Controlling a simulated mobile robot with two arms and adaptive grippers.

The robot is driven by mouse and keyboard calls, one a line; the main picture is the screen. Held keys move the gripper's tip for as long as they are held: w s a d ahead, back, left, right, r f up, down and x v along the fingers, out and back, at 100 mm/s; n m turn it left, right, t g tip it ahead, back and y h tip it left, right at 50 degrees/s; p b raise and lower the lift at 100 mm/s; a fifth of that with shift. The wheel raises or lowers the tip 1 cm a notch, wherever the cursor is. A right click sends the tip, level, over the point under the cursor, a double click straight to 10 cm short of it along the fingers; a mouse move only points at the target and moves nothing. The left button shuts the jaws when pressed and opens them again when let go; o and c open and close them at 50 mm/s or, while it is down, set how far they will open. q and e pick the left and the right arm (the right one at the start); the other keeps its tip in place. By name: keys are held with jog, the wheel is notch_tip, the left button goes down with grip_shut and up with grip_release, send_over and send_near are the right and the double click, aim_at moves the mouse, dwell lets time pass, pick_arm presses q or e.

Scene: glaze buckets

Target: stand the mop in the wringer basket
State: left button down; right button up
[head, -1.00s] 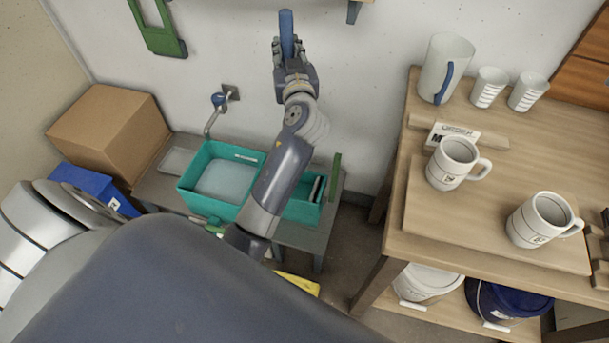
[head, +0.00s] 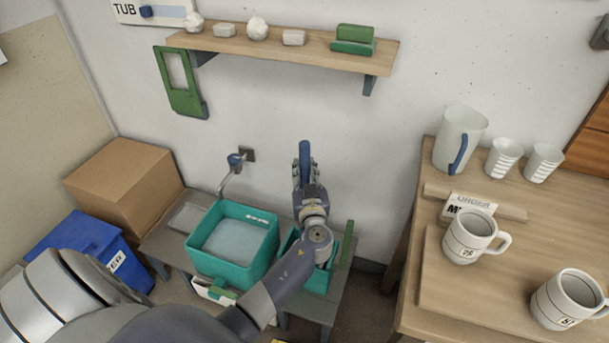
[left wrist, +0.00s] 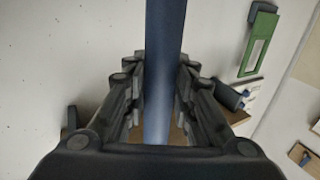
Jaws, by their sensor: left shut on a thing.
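My left gripper (head: 306,185) is shut on the blue handle of the mop (head: 305,155), which stands upright above the right end of the low bench. In the left wrist view the blue mop handle (left wrist: 164,60) runs between the two fingers of the left gripper (left wrist: 163,95). The mop's head is hidden behind my arm. The green wringer basket (head: 318,280) is right of the teal water tub (head: 234,245); my forearm covers much of it. I cannot tell whether the mop is inside the basket. My right gripper is not in view.
A wall shelf (head: 280,52) with small items hangs above the bench. A tap (head: 235,165) is behind the tub. A cardboard box (head: 125,185) and blue bin (head: 85,245) stand left. A wooden table (head: 440,220) with mugs and a pitcher stands right.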

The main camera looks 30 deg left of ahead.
pick_arm(q)
jog(key=shift+f, duration=0.7)
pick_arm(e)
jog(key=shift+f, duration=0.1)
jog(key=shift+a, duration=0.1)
pick_arm(q)
jog(key=shift+f+b, duration=0.15)
jog(key=shift+b, duration=0.2)
jog(key=c, duration=1.3)
grip_release()
jog(key=shift+c, duration=0.2)
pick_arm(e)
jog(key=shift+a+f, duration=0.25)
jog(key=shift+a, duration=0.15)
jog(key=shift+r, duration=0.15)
